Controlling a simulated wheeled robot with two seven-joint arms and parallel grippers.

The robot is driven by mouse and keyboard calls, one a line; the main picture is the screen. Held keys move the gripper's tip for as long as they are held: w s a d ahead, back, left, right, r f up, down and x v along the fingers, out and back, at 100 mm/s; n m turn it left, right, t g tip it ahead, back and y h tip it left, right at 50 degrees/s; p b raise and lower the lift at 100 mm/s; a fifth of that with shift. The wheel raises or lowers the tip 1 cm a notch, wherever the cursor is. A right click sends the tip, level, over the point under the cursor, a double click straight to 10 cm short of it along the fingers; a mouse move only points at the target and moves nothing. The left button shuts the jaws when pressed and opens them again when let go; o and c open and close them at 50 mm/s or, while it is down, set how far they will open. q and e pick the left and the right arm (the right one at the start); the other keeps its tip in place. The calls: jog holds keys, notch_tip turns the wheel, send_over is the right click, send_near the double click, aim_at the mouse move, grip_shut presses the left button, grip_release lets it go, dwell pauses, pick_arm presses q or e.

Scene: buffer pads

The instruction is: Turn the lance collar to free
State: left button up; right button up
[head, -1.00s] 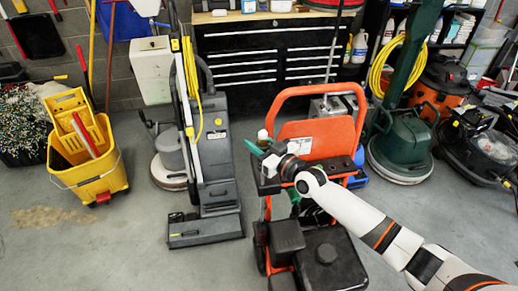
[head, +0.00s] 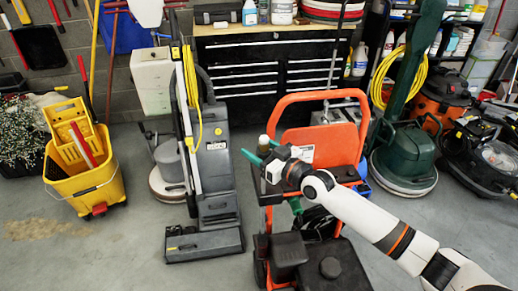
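An orange-framed machine with a black engine (head: 330,268) stands in the middle of the head view. A thin dark rod (head: 336,50) rises behind its handle; I cannot tell whether it is the lance. No lance collar can be made out clearly. My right gripper (head: 262,150) is at the machine's upper left, with its two teal fingers apart and pointing left. A small dark upright piece with a pale top (head: 263,142) shows at the fingers; I cannot tell whether they touch it. A green piece (head: 295,205) shows below the wrist. My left gripper is not in view.
A grey upright floor machine (head: 215,160) stands close on the left, with a yellow mop bucket (head: 88,180) beyond it. A green floor polisher (head: 403,155) stands at the right. A black tool chest (head: 240,70) is behind. Floor at the lower left is clear.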

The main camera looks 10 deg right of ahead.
jog(key=shift+s+d, duration=0.1)
jog(key=b+v, duration=0.1)
jog(key=v, duration=1)
jog(key=shift+s+d, duration=0.2)
jog(key=shift+s, duration=0.15)
